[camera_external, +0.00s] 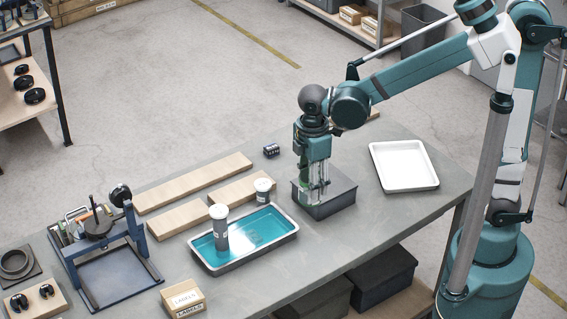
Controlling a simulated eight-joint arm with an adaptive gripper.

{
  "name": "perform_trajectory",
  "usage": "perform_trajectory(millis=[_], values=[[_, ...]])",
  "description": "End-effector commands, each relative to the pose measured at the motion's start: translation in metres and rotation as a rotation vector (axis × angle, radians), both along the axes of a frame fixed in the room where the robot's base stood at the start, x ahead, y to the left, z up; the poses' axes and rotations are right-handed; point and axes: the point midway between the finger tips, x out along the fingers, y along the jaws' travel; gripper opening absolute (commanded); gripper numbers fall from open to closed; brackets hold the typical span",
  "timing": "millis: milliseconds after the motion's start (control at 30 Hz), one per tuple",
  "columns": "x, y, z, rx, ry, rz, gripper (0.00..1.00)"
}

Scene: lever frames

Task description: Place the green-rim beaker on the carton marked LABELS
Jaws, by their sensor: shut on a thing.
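My gripper (317,190) points straight down over a dark grey box (335,205) near the middle of the bench. It is shut on a greenish thing (304,192) that shows only in part at the fingers' left side. This looks like the green-rim beaker, but its rim is hard to make out. The fingers and the box hide most of it, and I cannot tell whether it touches the box. The carton marked LABELS (183,299) stands at the bench's front left, well apart from my gripper. Its top looks bare apart from a label.
A shallow tray of blue liquid (290,236) lies between box and carton. White-topped cylinders stand in it (220,228) and at its back edge (263,190). A blue metal frame (140,245), wooden boards (195,183) and a white tray (403,165) also occupy the bench.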

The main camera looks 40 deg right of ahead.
Motion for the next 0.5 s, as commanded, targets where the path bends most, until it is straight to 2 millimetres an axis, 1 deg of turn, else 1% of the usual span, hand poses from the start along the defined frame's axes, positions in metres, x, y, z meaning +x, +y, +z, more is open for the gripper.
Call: perform_trajectory(millis=[167, 367, 467, 500], values=[[0.006, 0.016, 0.004, 0.0, 0.0, 0.019, 0.28], [0.015, 0.041, 0.008, 0.0, 0.0, 0.05, 0.28], [0.02, 0.058, 0.011, 0.0, 0.0, 0.07, 0.28], [0.022, 0.067, 0.013, 0.0, 0.0, 0.08, 0.28]])
